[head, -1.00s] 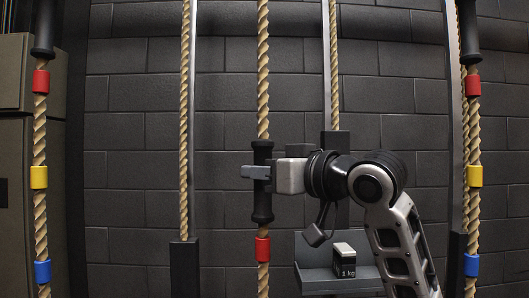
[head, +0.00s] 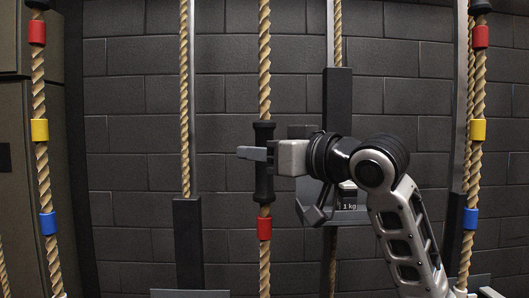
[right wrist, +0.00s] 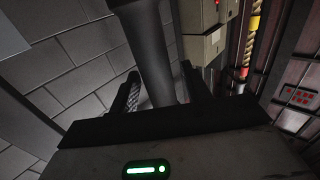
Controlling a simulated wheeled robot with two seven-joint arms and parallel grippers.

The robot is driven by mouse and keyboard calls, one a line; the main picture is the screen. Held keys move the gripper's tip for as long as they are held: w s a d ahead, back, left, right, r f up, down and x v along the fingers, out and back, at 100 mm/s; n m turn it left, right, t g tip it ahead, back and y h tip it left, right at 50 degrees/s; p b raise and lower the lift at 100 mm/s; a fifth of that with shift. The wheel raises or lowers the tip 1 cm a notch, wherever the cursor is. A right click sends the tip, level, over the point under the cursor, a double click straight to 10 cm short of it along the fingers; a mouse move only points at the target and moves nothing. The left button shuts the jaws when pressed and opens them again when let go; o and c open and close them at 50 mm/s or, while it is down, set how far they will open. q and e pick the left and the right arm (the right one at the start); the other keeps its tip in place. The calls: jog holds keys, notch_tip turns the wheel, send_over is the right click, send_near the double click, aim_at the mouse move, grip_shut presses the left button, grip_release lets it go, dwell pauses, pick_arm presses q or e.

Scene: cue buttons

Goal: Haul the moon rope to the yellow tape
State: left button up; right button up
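The middle rope (head: 264,70) hangs before the wall, with a black handle (head: 264,190) and a red tape band (head: 264,228) just below it. My right gripper (head: 254,154) is shut on that handle, which also shows between its fingers in the right wrist view (right wrist: 145,45). Yellow tape bands show on the left rope (head: 39,130) and on the right rope (head: 478,130); no yellow band shows on the middle rope. No moon mark is visible on any rope. My left gripper is not in view.
Behind my right arm, a dark tray holds a 1 kg weight (head: 349,205), partly hidden, below a dark block (head: 338,100). Another dark block (head: 188,245) hangs on a thin rope at left. A cabinet (head: 25,180) stands at the far left.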

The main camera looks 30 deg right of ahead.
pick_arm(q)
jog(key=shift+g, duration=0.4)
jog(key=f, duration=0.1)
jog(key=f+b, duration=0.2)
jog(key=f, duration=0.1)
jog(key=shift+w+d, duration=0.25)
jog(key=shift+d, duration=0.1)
pick_arm(e)
jog(key=v, duration=1.6)
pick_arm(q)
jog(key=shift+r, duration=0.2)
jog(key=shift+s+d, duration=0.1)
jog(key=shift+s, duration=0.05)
pick_arm(e)
jog(key=shift+r, duration=0.15)
